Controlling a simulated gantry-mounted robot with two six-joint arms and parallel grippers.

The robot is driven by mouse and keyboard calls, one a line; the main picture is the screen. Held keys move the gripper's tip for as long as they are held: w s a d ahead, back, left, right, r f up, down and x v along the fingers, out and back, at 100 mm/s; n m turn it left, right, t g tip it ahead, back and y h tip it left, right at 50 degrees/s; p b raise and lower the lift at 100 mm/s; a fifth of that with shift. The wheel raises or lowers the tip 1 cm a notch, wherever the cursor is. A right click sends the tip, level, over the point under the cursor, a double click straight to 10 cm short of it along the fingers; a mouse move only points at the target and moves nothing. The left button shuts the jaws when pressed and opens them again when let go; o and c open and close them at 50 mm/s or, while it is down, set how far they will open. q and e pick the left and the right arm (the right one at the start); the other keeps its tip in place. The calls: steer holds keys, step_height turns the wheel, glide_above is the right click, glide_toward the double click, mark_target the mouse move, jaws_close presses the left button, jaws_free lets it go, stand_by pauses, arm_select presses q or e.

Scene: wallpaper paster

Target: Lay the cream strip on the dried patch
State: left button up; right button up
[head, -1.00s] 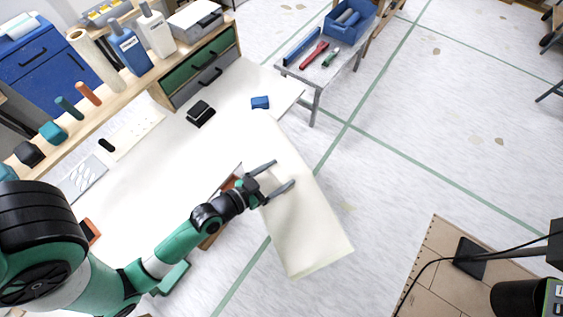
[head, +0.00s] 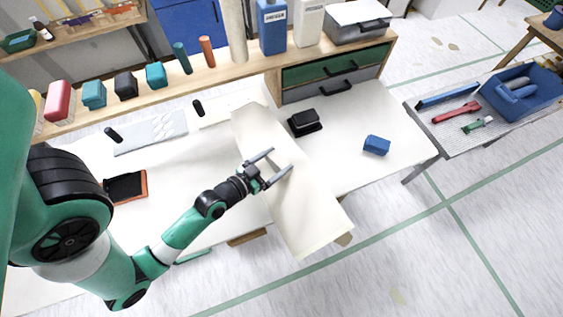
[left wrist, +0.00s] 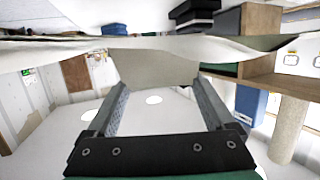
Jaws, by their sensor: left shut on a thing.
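The cream strip (head: 303,212) is a long pale sheet lying across my left gripper (head: 281,160) above the white worktable. Its far end is near the shelf and its near end hangs past the table's front edge. In the left wrist view the strip (left wrist: 150,68) spans in front of my left gripper (left wrist: 160,86), whose fingers look spread but are shut on it. I cannot pick out the dried patch in either view. My right gripper is not in view.
The worktable (head: 365,177) holds a black block (head: 304,121), a blue block (head: 376,145) and a black tray with an orange rim (head: 126,187). A shelf with bottles and a drawer unit (head: 331,76) stands behind. A side table (head: 465,143) with tools is at right.

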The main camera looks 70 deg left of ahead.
mark_target(276, 171)
arm_select(q)
steer(key=shift+w+a+r, duration=0.1)
steer(key=shift+a, duration=0.1)
step_height(276, 171, down, 7)
steer(key=b, duration=0.6)
steer(key=shift+r, duration=0.1)
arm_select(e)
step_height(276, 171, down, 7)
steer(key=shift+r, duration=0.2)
arm_select(q)
steer(key=shift+f+b, duration=0.6)
steer(key=shift+b, duration=0.2)
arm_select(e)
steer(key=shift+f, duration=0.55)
arm_select(q)
steer(key=o, duration=1.4)
steer(key=shift+o, duration=0.2)
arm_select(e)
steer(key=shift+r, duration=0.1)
